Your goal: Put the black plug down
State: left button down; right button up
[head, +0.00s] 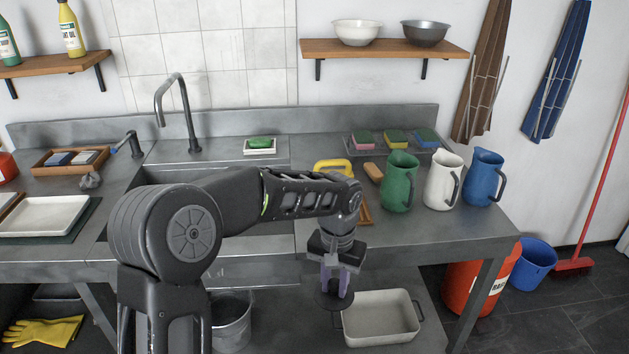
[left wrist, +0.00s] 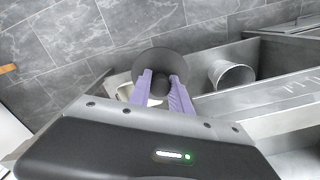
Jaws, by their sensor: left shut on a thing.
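The black plug (head: 322,302) is a flat dark disc with a knob. My left gripper (head: 338,284), with purple fingers, is shut on its knob and points down in front of the counter. The plug hangs in the air below counter level, near the left end of a cream rectangular tub. In the left wrist view, the plug (left wrist: 170,58) shows as a round disc beyond the fingertips of the gripper (left wrist: 162,82), partly covering the tub. My right gripper is not in view.
The cream tub (head: 381,335) and a metal bucket (head: 232,325) stand on the lower shelf. Above, the steel counter (head: 430,232) holds green, white and blue jugs at the right. The sink (head: 160,203) is partly behind my left arm.

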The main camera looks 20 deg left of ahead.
aim_at(334, 304)
pick_arm(q)
notch_tip(334, 304, down, 7)
jog(key=b, duration=0.5)
jog(key=shift+f, duration=0.1)
